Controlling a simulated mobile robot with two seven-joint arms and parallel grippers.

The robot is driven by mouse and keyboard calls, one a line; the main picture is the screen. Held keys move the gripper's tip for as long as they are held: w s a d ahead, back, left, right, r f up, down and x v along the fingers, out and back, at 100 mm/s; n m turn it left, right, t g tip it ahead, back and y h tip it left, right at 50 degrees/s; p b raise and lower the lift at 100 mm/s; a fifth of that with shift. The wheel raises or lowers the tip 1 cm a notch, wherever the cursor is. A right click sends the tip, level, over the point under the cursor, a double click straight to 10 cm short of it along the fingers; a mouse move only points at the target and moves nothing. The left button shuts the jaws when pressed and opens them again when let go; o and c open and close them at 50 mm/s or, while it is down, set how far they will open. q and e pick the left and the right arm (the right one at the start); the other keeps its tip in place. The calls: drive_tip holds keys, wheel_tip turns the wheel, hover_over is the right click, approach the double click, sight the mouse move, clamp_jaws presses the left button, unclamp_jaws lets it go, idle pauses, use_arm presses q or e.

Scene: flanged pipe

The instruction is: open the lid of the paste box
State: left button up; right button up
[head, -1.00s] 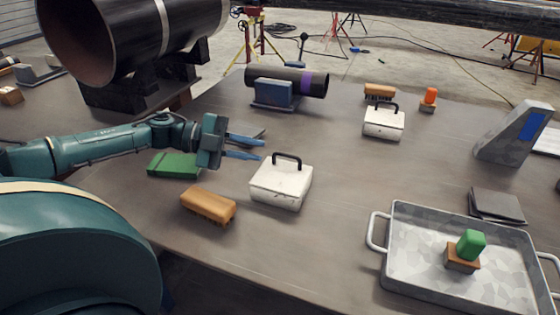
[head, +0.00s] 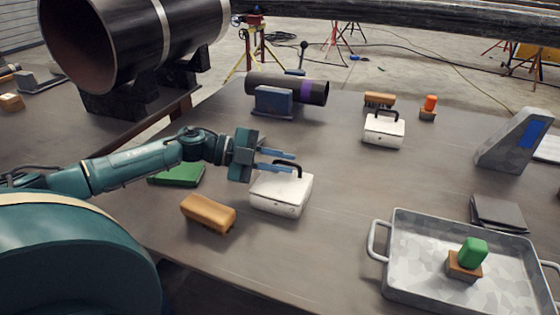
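A white box (head: 280,196) with a black handle (head: 297,163) on its lid stands on the table in the middle of the head view. A second, similar white box (head: 382,131) stands further back to the right. Both lids look closed. I cannot tell by any label which one is the paste box. My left gripper (head: 285,162) is over the back left of the nearer box, its two blue fingers apart, with their tips at the handle. I cannot tell whether they touch it. My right gripper is out of view.
A brown brush (head: 208,213) lies left of the nearer box, and a green block (head: 177,174) lies behind it. A grey tray (head: 401,278) holds a green-topped block. A short dark pipe (head: 312,91) lies at the back. Table between the boxes and tray is clear.

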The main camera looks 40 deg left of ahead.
use_arm(q)
clamp_jaws()
